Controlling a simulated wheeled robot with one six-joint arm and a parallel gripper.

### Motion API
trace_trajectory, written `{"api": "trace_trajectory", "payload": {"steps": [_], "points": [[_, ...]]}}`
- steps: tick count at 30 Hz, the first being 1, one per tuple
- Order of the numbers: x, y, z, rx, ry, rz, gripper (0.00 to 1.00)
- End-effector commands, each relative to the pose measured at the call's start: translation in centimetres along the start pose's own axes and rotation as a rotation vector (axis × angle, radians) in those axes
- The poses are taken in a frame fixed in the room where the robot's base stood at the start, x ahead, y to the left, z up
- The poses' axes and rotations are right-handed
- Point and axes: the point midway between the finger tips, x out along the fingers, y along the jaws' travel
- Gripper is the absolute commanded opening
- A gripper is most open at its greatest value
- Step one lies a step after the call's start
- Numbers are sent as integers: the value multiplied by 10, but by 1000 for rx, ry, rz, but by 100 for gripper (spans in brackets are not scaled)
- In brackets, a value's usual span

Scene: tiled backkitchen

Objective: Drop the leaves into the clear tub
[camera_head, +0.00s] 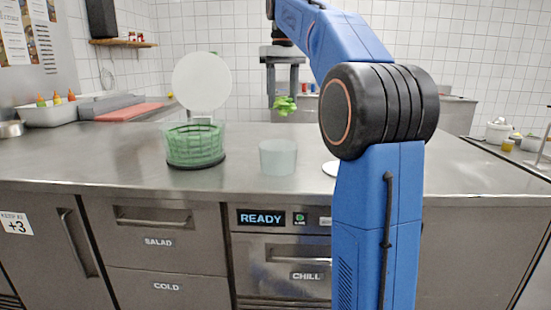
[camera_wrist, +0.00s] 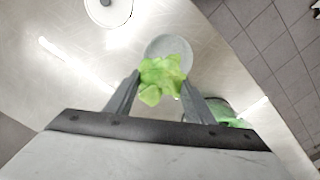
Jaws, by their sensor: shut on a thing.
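The green leaves (camera_head: 284,105) are held between the fingers of my gripper (camera_head: 282,92), well above the steel counter. They also show in the wrist view (camera_wrist: 161,79) between the two fingertips. A clear, frosted tub (camera_head: 278,157) stands upright on the counter below and slightly to the left of the leaves. In the wrist view the tub (camera_wrist: 168,46) lies beyond the leaves, which cover part of it. I cannot see the tub's floor clearly.
A green basket in a clear bowl (camera_head: 195,146), with a round white lid (camera_head: 202,81) raised behind it, stands left of the tub. A white plate (camera_head: 331,169) is partly hidden by my arm. Red boards (camera_head: 121,112) lie at the far left. The counter between is clear.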

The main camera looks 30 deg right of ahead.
Motion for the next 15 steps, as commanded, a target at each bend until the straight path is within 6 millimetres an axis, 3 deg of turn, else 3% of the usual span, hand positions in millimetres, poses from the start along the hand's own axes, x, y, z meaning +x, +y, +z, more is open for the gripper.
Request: {"api": "trace_trajectory", "payload": {"steps": [15], "points": [[48,0,0,0,-1,0,26]]}}
